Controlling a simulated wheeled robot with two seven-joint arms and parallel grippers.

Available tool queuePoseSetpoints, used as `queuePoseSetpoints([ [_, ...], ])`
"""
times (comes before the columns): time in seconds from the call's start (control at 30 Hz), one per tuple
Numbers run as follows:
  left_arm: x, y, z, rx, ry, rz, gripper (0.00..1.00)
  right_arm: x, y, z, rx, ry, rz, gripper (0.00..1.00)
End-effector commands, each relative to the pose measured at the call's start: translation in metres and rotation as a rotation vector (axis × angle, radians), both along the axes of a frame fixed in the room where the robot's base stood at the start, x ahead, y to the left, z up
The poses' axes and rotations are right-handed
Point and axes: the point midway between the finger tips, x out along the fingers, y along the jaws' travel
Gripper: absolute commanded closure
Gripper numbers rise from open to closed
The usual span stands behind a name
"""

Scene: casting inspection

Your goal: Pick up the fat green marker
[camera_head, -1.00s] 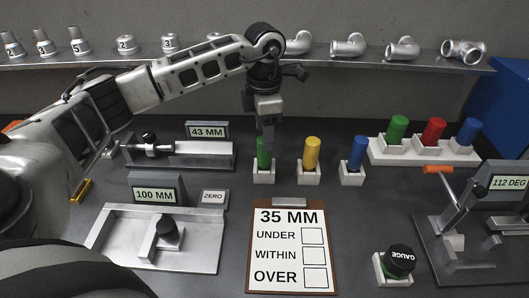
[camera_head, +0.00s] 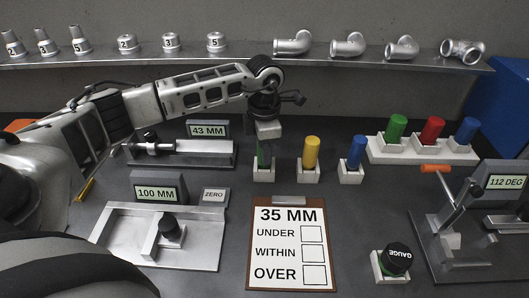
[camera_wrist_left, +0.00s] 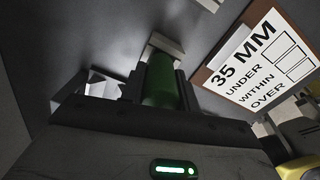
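A green marker (camera_head: 261,160) stands upright in a small white holder (camera_head: 264,177), left of the yellow and blue ones. My left gripper (camera_head: 264,150) points down over it, with its fingers around its upper part. In the left wrist view the green marker (camera_wrist_left: 161,82) sits between the two dark fingers (camera_wrist_left: 160,92). Whether the fingers touch it is not clear. A second green marker (camera_head: 396,126) stands in the white rack at the back right, apart from my gripper. My right gripper is not in view.
A yellow marker (camera_head: 311,151) and a blue marker (camera_head: 357,152) stand close by in their own holders. The 35 MM board (camera_head: 291,283) lies in front. The 43 MM gauge (camera_head: 190,158) is to the left. A shelf (camera_head: 240,59) with fittings runs behind.

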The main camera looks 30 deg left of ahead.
Motion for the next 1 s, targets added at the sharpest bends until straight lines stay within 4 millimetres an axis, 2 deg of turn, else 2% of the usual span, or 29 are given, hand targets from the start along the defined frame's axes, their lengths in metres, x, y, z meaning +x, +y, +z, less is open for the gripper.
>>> queuePoseSetpoints([
  [0.33,0.001,0.000,0.004,-0.001,-0.002,0.000,0.92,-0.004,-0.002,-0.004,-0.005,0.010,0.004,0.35],
  [0.57,0.001,0.000,0.028,-0.001,-0.006,0.000,0.92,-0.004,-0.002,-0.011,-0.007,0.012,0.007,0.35],
  [0.9,-0.038,-0.042,0.095,0.000,-0.007,-0.008,0.92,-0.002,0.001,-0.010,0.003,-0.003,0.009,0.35],
  [1.0,-0.056,-0.062,0.104,-0.001,-0.005,-0.009,0.92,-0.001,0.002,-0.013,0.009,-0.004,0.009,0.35],
])
